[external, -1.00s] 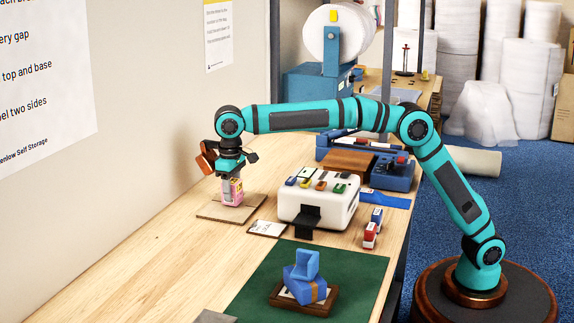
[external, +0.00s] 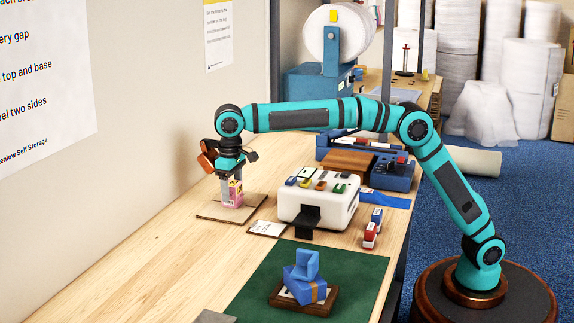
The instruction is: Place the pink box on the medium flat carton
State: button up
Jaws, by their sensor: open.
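The pink box (external: 236,196) stands upright on a flat brown carton (external: 209,211) on the bench at the far left of the white machine. My gripper (external: 231,191) points down around the upper part of the pink box, with its fingers open. The fingers hide part of the box. I cannot tell from this view whether a finger still touches it.
A white machine with coloured pieces (external: 318,199) stands just right of the carton. A white card (external: 267,229) lies in front of it. Blue blocks (external: 306,280) sit on a small wooden tray on a green mat (external: 358,284). The bench's front left is clear.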

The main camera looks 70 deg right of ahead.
aim_at(233, 182)
notch_tip(233, 182, up, 11)
jog(key=shift+r, duration=0.1)
dwell(0.3)
jog(key=shift+d, duration=0.1)
jog(key=s+d+r+t+y, duration=0.1)
jog(key=s+d+r+t, duration=0.2)
jog(key=s+d+r, duration=0.45)
jog(key=s+d+r+t, duration=0.3)
jog(key=s+d, duration=0.1)
jog(key=d, duration=0.6)
jog(key=s+d+r+t+y, duration=0.1)
jog(key=s+d+r+t, duration=0.1)
jog(key=s+d+r, duration=0.55)
jog(key=s+d+f+t, duration=0.3)
jog(key=s+d, duration=0.3)
jog(key=s, duration=0.3)
jog(key=s+d+f+t+h, duration=0.1)
jog(key=s+d+f+t, duration=0.2)
jog(key=s, duration=0.7)
jog(key=s+d+f+t+h, duration=0.1)
jog(key=s+d+f+t, duration=0.2)
jog(key=s+d+f, duration=0.3)
jog(key=s+d, duration=0.2)
jog(key=s, duration=0.2)
jog(key=shift+d, duration=0.4)
